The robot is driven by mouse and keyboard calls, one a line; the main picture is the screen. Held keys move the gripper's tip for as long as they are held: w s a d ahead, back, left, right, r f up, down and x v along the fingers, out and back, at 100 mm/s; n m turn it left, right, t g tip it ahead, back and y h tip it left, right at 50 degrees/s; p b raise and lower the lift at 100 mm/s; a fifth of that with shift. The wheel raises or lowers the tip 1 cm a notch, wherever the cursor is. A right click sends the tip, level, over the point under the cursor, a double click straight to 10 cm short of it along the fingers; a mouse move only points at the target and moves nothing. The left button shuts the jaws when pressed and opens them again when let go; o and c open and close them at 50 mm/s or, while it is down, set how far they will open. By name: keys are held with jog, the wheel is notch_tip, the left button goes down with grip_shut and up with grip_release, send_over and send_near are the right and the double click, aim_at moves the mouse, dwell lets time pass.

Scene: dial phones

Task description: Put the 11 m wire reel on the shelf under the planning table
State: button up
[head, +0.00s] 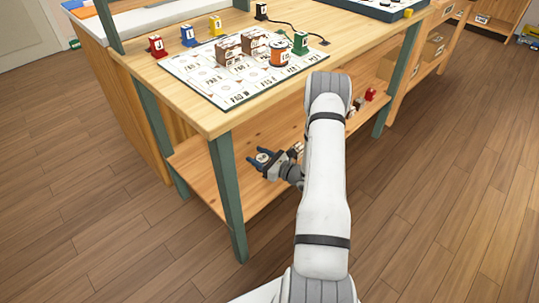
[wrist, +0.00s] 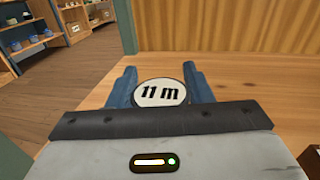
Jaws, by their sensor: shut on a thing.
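The 11 m wire reel (wrist: 160,93) shows its round white top, marked "11 m", between the two blue fingers of my gripper (wrist: 160,82) in the wrist view. My gripper (head: 259,158) is shut on the reel. In the head view it reaches under the planning table (head: 205,112), over the wooden lower shelf (head: 215,170). The shelf also shows beyond the fingers in the wrist view (wrist: 245,78). The reel's lower part is hidden, and I cannot tell whether it touches the shelf.
Green table legs (head: 229,195) stand at the shelf's corners. On the shelf's right are a red item (head: 370,94) and other small things, partly behind my arm. The shelf's left part is clear. A pad board (head: 225,70) with boxes and an orange reel (head: 279,54) lies on the tabletop.

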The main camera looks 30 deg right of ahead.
notch_tip(320, 180, down, 7)
jog(key=shift+s+d+r+b, duration=0.1)
jog(key=shift+b, duration=1)
jog(key=shift+f, duration=0.2)
jog(key=o, duration=1)
jog(key=shift+o, duration=0.2)
jog(key=shift+r, duration=0.15)
jog(key=shift+s+d+r, duration=0.1)
jog(key=shift+s+d, duration=0.1)
jog(key=shift+s, duration=0.05)
jog(key=p+v, duration=0.3)
jog(key=v, duration=0.8)
jog(key=shift+s, duration=0.2)
